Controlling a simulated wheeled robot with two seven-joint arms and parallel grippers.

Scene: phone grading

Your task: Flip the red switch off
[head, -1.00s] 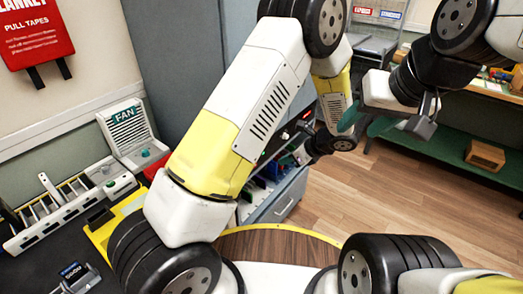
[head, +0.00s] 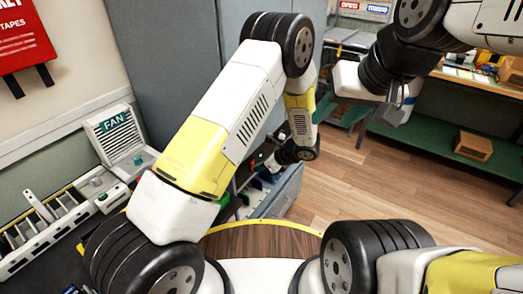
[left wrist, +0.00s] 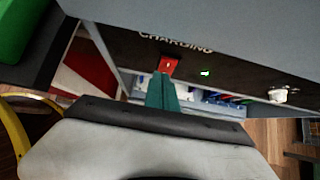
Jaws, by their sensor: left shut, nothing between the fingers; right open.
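The red switch (left wrist: 168,65) sits on a dark panel (left wrist: 120,45) under a "CHARGING" label in the left wrist view. A lit green lamp (left wrist: 205,73) is just right of it. My left gripper (left wrist: 163,80) is shut and empty, its teal fingertips pointing at the switch and overlapping its lower edge in the picture. I cannot tell whether they touch it. My right gripper (head: 340,111) is open and empty, out over the floor on the right.
A white knob (left wrist: 278,95) is on the same panel, to the right. Below the panel is an open bay with coloured items. The grey cabinet (head: 184,60) stands behind my left arm. A fan unit (head: 118,140) is on the left. A green-shelved bench (head: 440,140) is at right.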

